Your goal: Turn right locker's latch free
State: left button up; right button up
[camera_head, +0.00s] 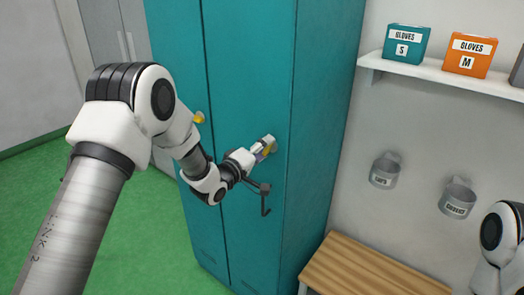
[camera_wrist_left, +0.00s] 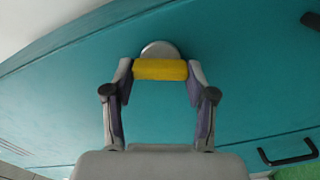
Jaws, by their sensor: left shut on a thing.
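The teal locker (camera_head: 248,60) has two doors side by side in the head view. On the right door, the yellow latch (camera_head: 266,151) is partly covered by my left gripper (camera_head: 264,147). In the left wrist view, the yellow latch bar (camera_wrist_left: 160,69) lies across the picture in front of a round grey plate (camera_wrist_left: 160,48). My left gripper (camera_wrist_left: 160,73) is shut on the bar, with one finger at each end. My right gripper is out of view; only part of my right arm shows at the lower right.
Another yellow latch (camera_head: 198,117) sits on the left door. A dark handle (camera_head: 265,198) hangs below the gripper. A wooden bench (camera_head: 365,268) stands right of the locker. A shelf (camera_head: 450,78) with glove boxes and two wall cups are further right. Green floor is clear at left.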

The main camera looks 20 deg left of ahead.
pick_arm(q)
jog(key=n, duration=0.4)
jog(key=shift+r, duration=0.1)
dwell(0.4)
jog(key=o, duration=1.2)
jog(key=shift+c, duration=0.2)
jog(key=shift+s, duration=0.1)
